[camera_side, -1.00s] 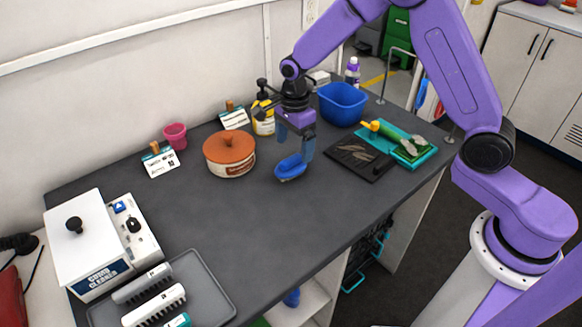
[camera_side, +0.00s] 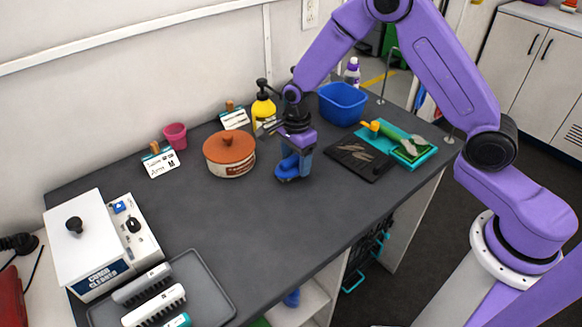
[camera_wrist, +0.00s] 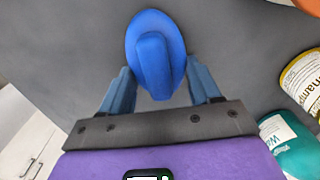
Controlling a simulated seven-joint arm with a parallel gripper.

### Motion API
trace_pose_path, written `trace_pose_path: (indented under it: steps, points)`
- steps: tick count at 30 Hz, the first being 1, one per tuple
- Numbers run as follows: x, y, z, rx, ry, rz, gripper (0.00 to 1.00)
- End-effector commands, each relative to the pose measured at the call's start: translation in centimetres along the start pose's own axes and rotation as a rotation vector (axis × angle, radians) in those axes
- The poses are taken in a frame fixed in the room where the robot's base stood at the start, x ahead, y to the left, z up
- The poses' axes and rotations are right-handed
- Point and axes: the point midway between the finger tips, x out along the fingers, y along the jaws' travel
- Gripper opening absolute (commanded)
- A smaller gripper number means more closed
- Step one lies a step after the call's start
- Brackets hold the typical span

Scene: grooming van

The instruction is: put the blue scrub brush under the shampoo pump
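The blue scrub brush (camera_side: 289,172) lies on the dark counter, to the right of the orange-lidded pot. In the wrist view the brush (camera_wrist: 152,45) sits between my fingers, its handle toward the palm. My gripper (camera_side: 293,165) is lowered over it with its fingers open, one on each side; I cannot tell whether either finger touches it. The shampoo pump (camera_side: 263,105) is a yellow bottle with a black pump head, standing behind my gripper, partly hidden by the wrist. Its labelled side (camera_wrist: 308,80) shows at the right of the wrist view.
An orange-lidded pot (camera_side: 230,154) stands left of my gripper. A blue tub (camera_side: 342,103) is behind right. A black mat (camera_side: 359,158) and a teal tray (camera_side: 425,158) lie to the right. The left-centre counter is clear.

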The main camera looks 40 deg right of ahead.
Motion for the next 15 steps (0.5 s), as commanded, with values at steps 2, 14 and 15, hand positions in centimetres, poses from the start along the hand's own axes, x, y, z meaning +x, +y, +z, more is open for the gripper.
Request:
trace_pose_path:
  steps: [2, 14, 15]
  points:
    - [0.0, 0.0, 0.0, 0.0, 0.0, 0.0, 0.24]
    - [-1.2, -0.1, 0.0, 0.0, -0.001, -0.002, 0.24]
    - [-1.6, -0.1, 0.0, 0.0, -0.001, -0.003, 0.24]
